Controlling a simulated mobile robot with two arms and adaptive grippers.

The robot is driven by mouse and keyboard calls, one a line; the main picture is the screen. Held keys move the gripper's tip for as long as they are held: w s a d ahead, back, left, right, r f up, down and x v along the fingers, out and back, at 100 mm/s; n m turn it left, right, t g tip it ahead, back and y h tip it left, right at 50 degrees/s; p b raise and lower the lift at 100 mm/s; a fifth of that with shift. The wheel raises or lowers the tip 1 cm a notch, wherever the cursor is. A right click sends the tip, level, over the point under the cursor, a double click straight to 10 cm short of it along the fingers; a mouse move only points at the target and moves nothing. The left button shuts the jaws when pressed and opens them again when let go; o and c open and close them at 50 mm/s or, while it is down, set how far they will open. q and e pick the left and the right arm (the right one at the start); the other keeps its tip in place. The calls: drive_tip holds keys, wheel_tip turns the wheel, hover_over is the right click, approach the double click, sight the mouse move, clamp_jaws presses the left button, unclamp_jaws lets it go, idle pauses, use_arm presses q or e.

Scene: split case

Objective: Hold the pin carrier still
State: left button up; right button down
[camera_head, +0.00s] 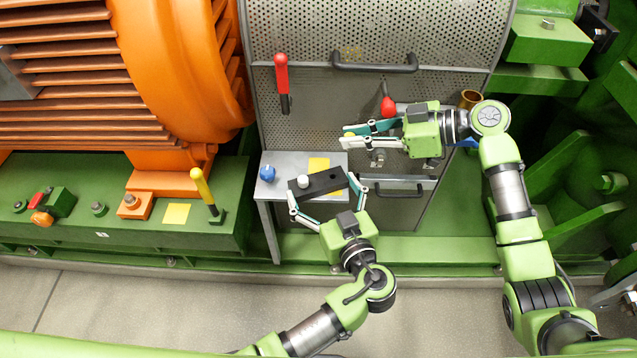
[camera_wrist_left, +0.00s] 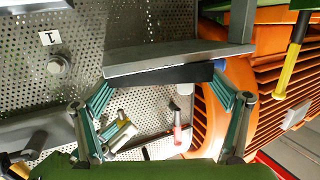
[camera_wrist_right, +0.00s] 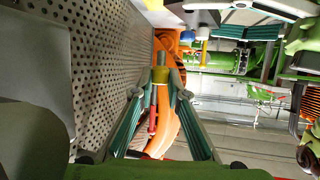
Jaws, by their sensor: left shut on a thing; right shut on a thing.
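The pin carrier, taken to be the dark flat block (camera_head: 326,182), lies at the grey shelf (camera_head: 283,160). A pale round peg (camera_head: 303,181) shows at its left end and a small hole nearer its right end. My left gripper (camera_head: 322,188) is shut on the block, one finger at each end. In the left wrist view the block (camera_wrist_left: 165,75) spans between the fingers, below the shelf's edge. My right gripper (camera_head: 346,136) is above and behind the block, shut on a small grey pin with a yellow band (camera_wrist_right: 160,85), seen between its fingertips in the right wrist view.
A perforated panel with a black handle (camera_head: 374,63) and a red-handled lever (camera_head: 282,75) rises behind. An orange ribbed motor (camera_head: 70,70) stands left.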

use_arm(q)
drive_tip(key=shift+s+a+f, duration=0.1)
drive_tip(key=shift+s+f, duration=0.05)
drive_tip(key=shift+f, duration=0.25)
use_arm(e)
drive_tip(key=shift+w+d+r, duration=0.85)
drive_tip(key=shift+w+d, duration=0.1)
drive_tip(key=shift+d, duration=0.05)
